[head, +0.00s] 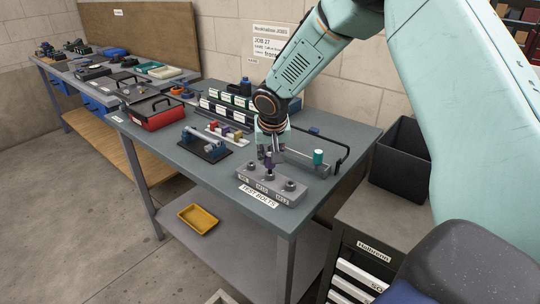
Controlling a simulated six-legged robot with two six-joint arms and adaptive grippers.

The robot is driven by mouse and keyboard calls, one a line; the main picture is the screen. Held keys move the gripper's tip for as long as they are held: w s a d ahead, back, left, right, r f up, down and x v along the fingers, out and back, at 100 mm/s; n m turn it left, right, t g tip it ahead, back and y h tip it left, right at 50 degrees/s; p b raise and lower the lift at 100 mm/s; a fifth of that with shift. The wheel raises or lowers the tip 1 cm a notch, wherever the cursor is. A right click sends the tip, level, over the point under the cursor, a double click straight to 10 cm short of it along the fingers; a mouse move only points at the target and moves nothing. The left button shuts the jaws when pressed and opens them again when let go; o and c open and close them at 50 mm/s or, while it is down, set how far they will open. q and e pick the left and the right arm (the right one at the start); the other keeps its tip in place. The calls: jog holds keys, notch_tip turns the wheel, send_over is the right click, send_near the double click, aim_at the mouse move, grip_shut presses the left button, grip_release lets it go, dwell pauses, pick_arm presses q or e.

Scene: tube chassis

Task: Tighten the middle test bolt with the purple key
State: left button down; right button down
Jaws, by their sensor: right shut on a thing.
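The grey test bolt block (290,200) stands at the front edge of the grey bench, with a "TEST BOLTS" label on the bench before it. Its bolts stand in a row with small size labels in front. My right gripper (269,152) points down over the block and is shut on the purple key (268,161). The key is about upright, its lower end at the middle test bolt (270,177). The key hides part of that bolt, and I cannot tell whether it is fully seated. My left gripper is not in view.
Behind the block is a grey tray with a black handle (343,160) and a teal-topped item (318,157). Left are coloured pieces on a stand (224,132), a blue-grey fixture (206,145) and a red box (160,118). A black bin (402,165) stands right.

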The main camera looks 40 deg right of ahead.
dwell(0.3)
jog(key=shift+f+m+b, duration=0.1)
jog(key=shift+m+b, duration=0.4)
jog(key=shift+b, duration=0.3)
jog(key=shift+m+h+b, duration=0.4)
jog(key=shift+m+b, duration=0.2)
jog(key=shift+w+m+g+b, duration=0.1)
jog(key=shift+m+g+b, duration=0.2)
jog(key=shift+m+b, duration=0.15)
jog(key=shift+m+h+b, duration=0.3)
jog(key=shift+m+b, duration=0.1)
jog(key=shift+m, duration=0.15)
